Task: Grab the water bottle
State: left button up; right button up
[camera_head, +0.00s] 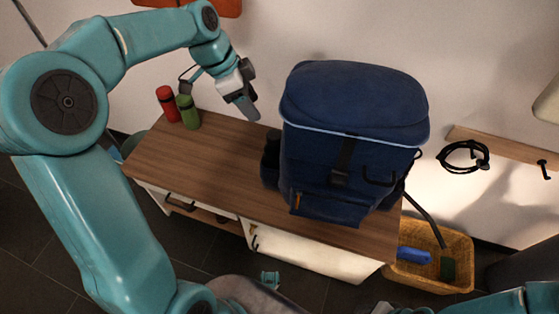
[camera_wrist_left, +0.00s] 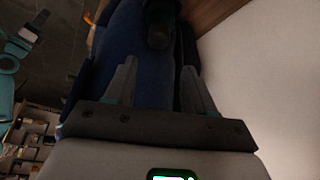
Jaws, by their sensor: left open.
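A red bottle (camera_head: 168,104) and a green bottle (camera_head: 188,111) stand upright side by side at the left back of the wooden table top. A dark bottle-like thing (camera_head: 270,158) sits at the left side of a blue backpack (camera_head: 340,185); it also shows at the top of the left wrist view (camera_wrist_left: 158,24). My left gripper (camera_head: 248,107) is open and empty, above the table between the green bottle and the backpack. In the left wrist view, its fingers (camera_wrist_left: 158,85) stand apart in front of the blue backpack. Only part of my right arm shows at the lower right.
The wooden table (camera_head: 215,165) has bare room between the bottles and the backpack. A woven basket (camera_head: 462,258) with a blue item (camera_head: 413,255) stands on the floor to the right. A wall rail (camera_head: 510,148) with a black cable (camera_head: 462,157) hangs at the right.

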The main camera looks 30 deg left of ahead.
aim_at(273, 134)
pick_arm(q)
jog(key=x, duration=0.2)
jog(key=b+x, duration=0.1)
jog(key=x, duration=0.4)
jog(key=shift+s+f, duration=0.1)
jog(key=shift+s, duration=0.15)
jog(key=shift+w+d+f+b, duration=0.1)
jog(key=shift+d+f+b, duration=0.1)
jog(key=shift+f+b, duration=0.1)
jog(key=b+x, duration=0.1)
jog(key=x, duration=0.4)
jog(key=shift+w+d+b, duration=0.15)
jog(key=shift+b, duration=0.15)
jog(key=shift+r, duration=0.1)
grip_shut()
